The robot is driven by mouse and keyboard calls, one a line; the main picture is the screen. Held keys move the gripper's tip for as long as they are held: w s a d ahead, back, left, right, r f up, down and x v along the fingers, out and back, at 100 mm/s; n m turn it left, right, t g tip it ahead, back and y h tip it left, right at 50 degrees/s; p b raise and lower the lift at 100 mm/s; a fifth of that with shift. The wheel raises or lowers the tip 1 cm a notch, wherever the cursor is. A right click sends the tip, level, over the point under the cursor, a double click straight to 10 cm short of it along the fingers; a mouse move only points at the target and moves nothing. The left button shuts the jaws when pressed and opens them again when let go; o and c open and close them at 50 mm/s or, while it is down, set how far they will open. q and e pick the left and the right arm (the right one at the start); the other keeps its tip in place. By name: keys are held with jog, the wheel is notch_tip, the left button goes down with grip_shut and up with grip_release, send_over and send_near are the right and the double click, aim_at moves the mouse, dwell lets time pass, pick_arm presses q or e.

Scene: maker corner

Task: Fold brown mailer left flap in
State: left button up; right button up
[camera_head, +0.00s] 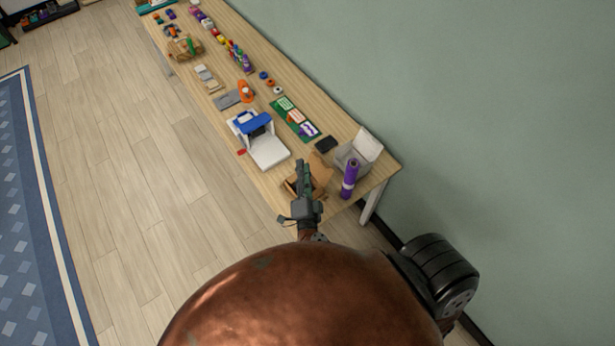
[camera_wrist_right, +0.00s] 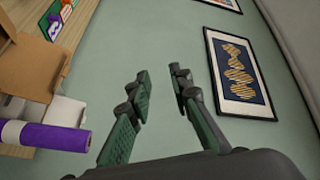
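The brown mailer (camera_head: 320,170) lies at the near end of the wooden table, with a brown flap raised. Part of it is hidden behind my right gripper (camera_head: 303,168) in the head view. A brown cardboard panel, apparently the mailer's, shows at the left of the right wrist view (camera_wrist_right: 30,70). My right gripper is open and empty, with a gap between its fingertips in the right wrist view (camera_wrist_right: 160,75). It appears above the mailer in the head view; contact cannot be told. My left gripper is not in view.
A purple roll (camera_head: 349,181) and an open white box (camera_head: 364,148) stand right of the mailer. A white-and-blue machine (camera_head: 262,143) is left of it. A black item (camera_head: 326,144) lies behind. Several small items fill the far table. A framed picture (camera_wrist_right: 241,72) hangs on the wall.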

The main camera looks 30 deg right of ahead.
jog(key=shift+a+r, duration=0.1)
jog(key=shift+r, duration=0.2)
